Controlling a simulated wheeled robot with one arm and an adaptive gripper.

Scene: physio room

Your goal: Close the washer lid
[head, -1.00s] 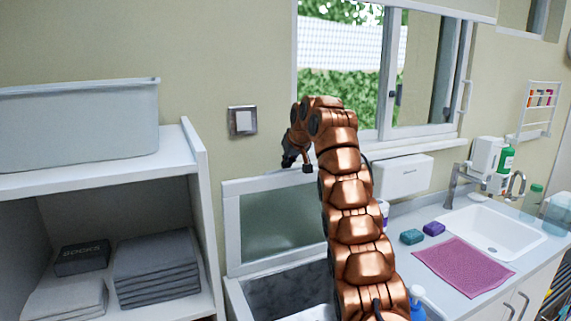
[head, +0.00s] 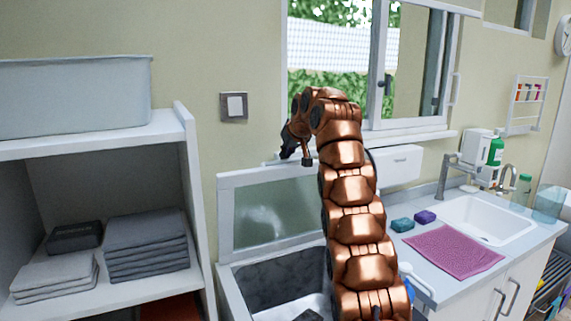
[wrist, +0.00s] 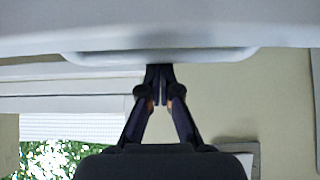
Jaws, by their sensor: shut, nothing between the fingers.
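The washer (head: 235,294) stands below the window with its lid (head: 227,222) open, upright against the wall. The lid has a white frame and a greenish glass panel. The open tub with a dark speckled inside shows below it. My gripper (head: 297,157) is at the lid's top edge, pointing down. In the wrist view my gripper (wrist: 158,72) has its fingers together and empty, with the tips at the lip of the pale lid (wrist: 160,32). I cannot tell whether they touch it. My arm hides the right side of the lid and tub.
A shelf (head: 188,150) with folded grey towels (head: 148,245) and a grey bin (head: 75,98) stands left. On the right is a counter with a sink (head: 490,220), a pink cloth (head: 453,251) and sponges (head: 402,225). The window (head: 375,65) is behind my arm.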

